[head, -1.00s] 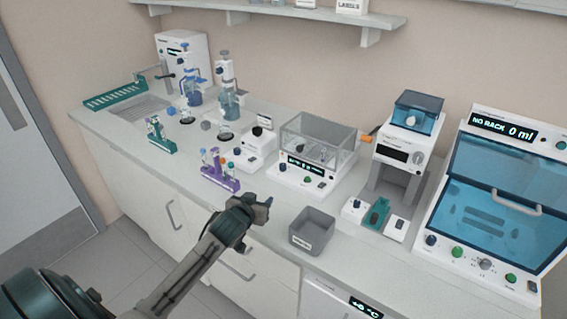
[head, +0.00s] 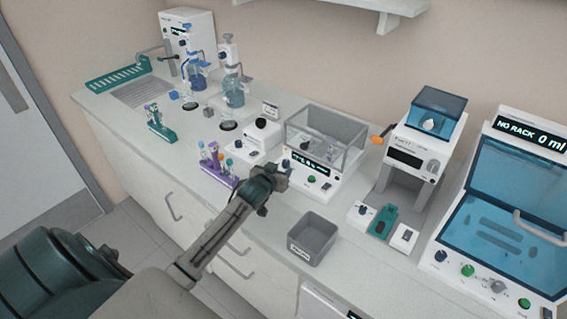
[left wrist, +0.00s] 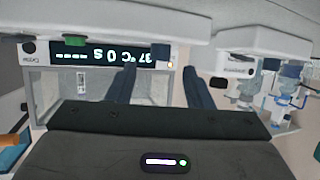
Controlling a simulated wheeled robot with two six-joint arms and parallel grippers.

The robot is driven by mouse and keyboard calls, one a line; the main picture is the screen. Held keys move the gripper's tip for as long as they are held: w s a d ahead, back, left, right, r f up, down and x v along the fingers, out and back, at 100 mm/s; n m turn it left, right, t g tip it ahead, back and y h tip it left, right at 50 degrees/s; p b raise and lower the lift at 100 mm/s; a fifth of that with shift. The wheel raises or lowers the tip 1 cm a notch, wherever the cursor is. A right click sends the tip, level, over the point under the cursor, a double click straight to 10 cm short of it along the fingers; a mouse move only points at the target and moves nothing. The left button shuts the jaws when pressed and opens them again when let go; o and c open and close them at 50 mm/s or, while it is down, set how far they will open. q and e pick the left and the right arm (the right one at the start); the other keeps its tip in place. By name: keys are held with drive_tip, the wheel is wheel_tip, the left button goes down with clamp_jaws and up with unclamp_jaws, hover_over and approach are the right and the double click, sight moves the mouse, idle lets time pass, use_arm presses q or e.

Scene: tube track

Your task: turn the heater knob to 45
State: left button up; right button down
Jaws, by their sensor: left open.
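The heater unit (head: 335,178) is a white box with a clear cover, a dark display and front controls. Its display (left wrist: 100,53) appears upside down in the left wrist view and shows 37 °C. The dark blue knob (head: 286,164) is at the left end of the panel. In the left wrist view the knob (left wrist: 160,56) lies beyond and between my two fingers. My left gripper (head: 277,176) is open and empty, in front of the panel's left end; I see no contact with the knob. The knob's pointer mark is too small to read.
A small white device with a black knob (head: 261,124) stands just left of the heater. A purple tube rack (head: 220,179) is left of my gripper. A grey bin (head: 313,240) is in front of the heater. Clear counter lies between them.

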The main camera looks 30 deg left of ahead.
sight(284, 165)
use_arm(q)
drive_tip(key=x, duration=0.4)
drive_tip(key=shift+w+f+p, duration=0.1)
drive_tip(key=shift+p, duration=0.3)
drive_tip(key=shift+w+a+f, duration=0.1)
drive_tip(key=shift+w, duration=0.1)
drive_tip(key=c, duration=1)
use_arm(e)
drive_tip(key=shift+w+a+r, duration=0.2)
drive_tip(key=shift+w+r, duration=0.5)
drive_tip(key=shift+w, duration=0.1)
